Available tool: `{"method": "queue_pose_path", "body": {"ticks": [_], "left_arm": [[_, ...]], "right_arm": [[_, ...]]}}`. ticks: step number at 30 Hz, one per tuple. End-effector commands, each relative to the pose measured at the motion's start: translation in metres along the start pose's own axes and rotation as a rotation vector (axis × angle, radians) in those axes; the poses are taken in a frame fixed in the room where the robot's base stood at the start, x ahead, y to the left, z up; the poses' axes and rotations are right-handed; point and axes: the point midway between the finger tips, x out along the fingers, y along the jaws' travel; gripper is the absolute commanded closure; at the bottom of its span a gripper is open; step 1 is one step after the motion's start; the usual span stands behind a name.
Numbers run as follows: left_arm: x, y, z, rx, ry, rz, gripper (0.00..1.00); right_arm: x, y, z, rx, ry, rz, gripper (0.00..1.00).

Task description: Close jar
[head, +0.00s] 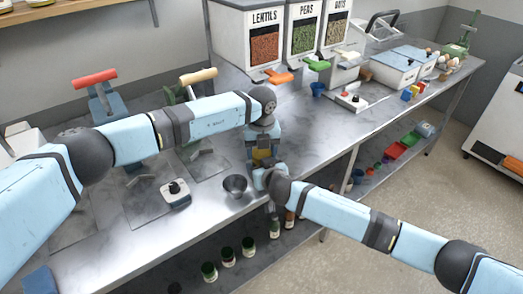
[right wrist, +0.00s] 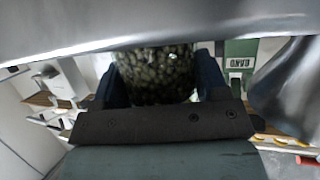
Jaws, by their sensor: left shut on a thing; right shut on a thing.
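A clear jar (right wrist: 155,75) filled with dark green-brown pieces sits between the dark blue fingers of my right gripper (right wrist: 155,85), which is shut on it in the right wrist view. In the head view my right gripper (head: 262,178) is at the bench's front edge, its fingers mostly hidden. My left gripper (head: 263,148) points down just behind and above it. A yellow thing (head: 263,158) shows at its fingertips, and it is shut on it. I cannot tell whether this is the jar's lid. The jar's rim is hidden.
A small dark metal bowl (head: 235,187) stands just left of the grippers. A white device with a black knob (head: 175,193) is further left on the steel bench (head: 140,215). Several jars (head: 228,257) stand on the lower shelf. Labelled dispensers (head: 262,40) line the back.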

Motion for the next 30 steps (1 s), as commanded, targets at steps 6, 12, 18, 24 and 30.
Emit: {"method": "queue_pose_path", "body": {"ticks": [6, 12, 18, 24, 30], "left_arm": [[0.0, 0.0, 0.0, 0.065, 0.0, 0.0, 0.67], [0.0, 0.0, 0.0, 0.063, 0.001, 0.0, 0.27], [0.0, 0.0, 0.0, 0.061, 0.001, 0.0, 0.13], [-0.003, 0.0, 0.0, 0.061, 0.0, -0.001, 0.13], [-0.026, 0.0, 0.0, 0.061, -0.001, -0.001, 0.13]], "right_arm": [[0.0, 0.001, 0.001, 0.0, -0.002, 0.002, 0.99], [0.0, 0.001, 0.001, 0.0, -0.002, 0.002, 0.99], [0.0, 0.001, 0.001, 0.0, -0.002, 0.002, 0.99], [0.0, 0.001, 0.001, 0.0, -0.001, 0.002, 0.99], [0.0, 0.001, 0.001, 0.0, -0.001, 0.002, 0.99]]}}
